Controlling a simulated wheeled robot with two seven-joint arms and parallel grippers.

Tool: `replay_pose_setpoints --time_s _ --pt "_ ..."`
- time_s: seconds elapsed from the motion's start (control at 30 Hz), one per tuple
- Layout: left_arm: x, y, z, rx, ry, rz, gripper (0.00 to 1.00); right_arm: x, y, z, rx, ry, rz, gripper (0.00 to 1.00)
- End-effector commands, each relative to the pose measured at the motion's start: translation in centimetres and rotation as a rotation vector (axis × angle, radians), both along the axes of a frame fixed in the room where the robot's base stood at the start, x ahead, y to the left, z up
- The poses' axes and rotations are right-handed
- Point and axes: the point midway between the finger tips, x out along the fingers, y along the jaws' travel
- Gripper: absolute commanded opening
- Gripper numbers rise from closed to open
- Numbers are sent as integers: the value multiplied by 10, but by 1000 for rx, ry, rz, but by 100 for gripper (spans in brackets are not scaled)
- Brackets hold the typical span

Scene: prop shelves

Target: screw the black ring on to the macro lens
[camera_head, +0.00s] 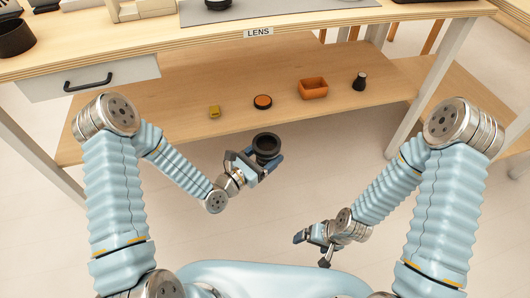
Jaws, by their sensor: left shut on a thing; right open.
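My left gripper (256,166) is shut on a black round piece (266,143) with a ring-shaped open top. It holds the piece in the air in front of the lower shelf. I cannot tell for certain whether this piece is the black ring or the macro lens. Another dark round thing (217,4) stands on a grey mat on the upper table, cut off by the top edge. It may be the other part. My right gripper (303,237) is open and empty, low over the floor at the right, well apart from the held piece.
The lower shelf (170,130) holds a yellow block (214,112), an orange-topped black disc (262,102), an orange tray (313,93) and a small black thing (360,82). The upper table edge carries a LENS label (258,32). A black cup (15,40) stands at left, above a drawer (120,75).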

Motion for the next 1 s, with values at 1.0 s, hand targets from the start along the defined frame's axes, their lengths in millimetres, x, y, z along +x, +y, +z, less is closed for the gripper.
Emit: replay_pose_setpoints --time_s 1.0 --pt "0 0 2 -2 -4 0 0 227 135 272 -184 -588 2689 100"
